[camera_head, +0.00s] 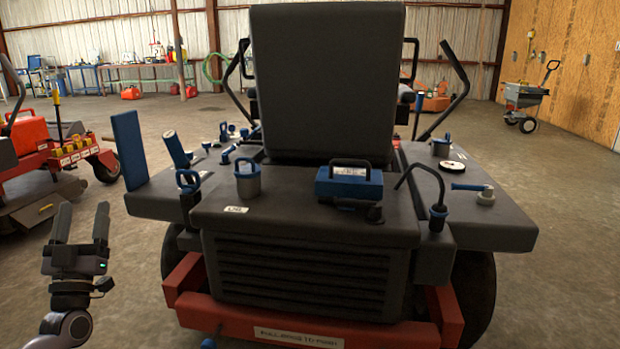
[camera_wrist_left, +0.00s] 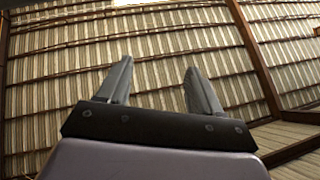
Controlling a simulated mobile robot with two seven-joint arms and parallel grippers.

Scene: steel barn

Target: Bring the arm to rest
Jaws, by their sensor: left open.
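My left gripper (camera_head: 80,225) is at the lower left of the head view, its two fingers pointing up and spread apart. It is open with nothing between the fingers. It stands apart from the mower, to the left of it. In the left wrist view the gripper (camera_wrist_left: 158,82) shows both fingers apart against the ribbed metal of the barn. My right gripper is not in either view.
A mower (camera_head: 310,225) with a dark seat back (camera_head: 325,80) fills the middle. A blue box with a handle (camera_head: 349,187) sits on its rear deck. A red machine (camera_head: 60,155) stands at the left. A cart (camera_head: 523,95) is at the far right. Concrete floor (camera_head: 560,200) is clear on the right.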

